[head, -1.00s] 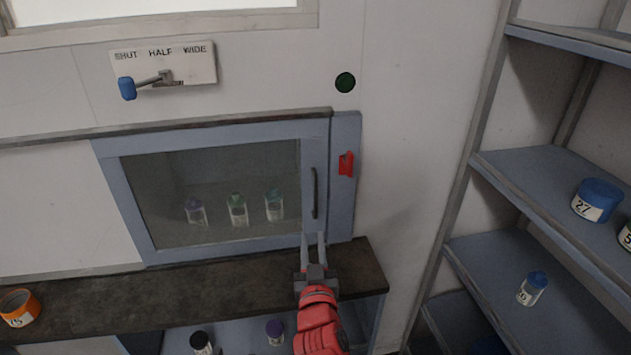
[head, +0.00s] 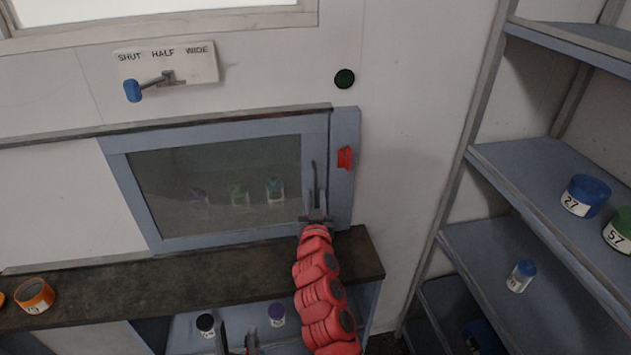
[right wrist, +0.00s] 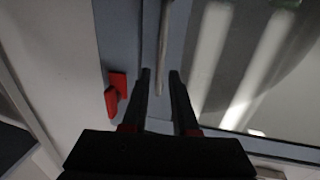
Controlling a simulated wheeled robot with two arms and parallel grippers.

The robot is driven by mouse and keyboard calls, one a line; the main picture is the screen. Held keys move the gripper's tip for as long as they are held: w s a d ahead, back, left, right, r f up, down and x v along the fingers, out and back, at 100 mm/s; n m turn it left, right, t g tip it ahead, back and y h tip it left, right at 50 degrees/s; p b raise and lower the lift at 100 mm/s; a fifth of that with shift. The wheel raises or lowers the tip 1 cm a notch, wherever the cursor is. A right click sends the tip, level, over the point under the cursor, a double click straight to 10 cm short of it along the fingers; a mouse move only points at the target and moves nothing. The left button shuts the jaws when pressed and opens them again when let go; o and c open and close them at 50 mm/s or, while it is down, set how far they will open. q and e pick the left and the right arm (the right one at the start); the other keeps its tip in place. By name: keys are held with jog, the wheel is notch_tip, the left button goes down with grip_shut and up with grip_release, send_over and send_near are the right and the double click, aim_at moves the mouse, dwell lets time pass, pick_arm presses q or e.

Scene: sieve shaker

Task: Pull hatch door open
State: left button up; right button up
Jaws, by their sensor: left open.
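The hatch door (head: 315,124) is a blue-grey frame with a dark glass pane and looks closed. Its vertical bar handle (head: 315,175) is on the right side and also shows in the right wrist view (right wrist: 164,45). My right gripper (head: 316,205) is at the handle's lower part. In the right wrist view my right gripper (right wrist: 159,73) is open, with the handle's end appearing between its fingertips; contact cannot be told. A red catch (head: 344,157) sits on the frame right of the door, also in the right wrist view (right wrist: 115,92). My left gripper (head: 237,328) is open below the ledge.
A dark ledge (head: 150,285) runs below the hatch, with orange-lidded jars at left. Bottles stand behind the glass. Shelves (head: 480,240) with jars stand at right.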

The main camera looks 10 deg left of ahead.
aim_at(315, 187)
jog(key=w, duration=0.4)
jog(key=shift+w+a, duration=0.15)
jog(key=shift+a, duration=0.1)
jog(key=shift+w, duration=0.4)
grip_shut()
dwell(1.0)
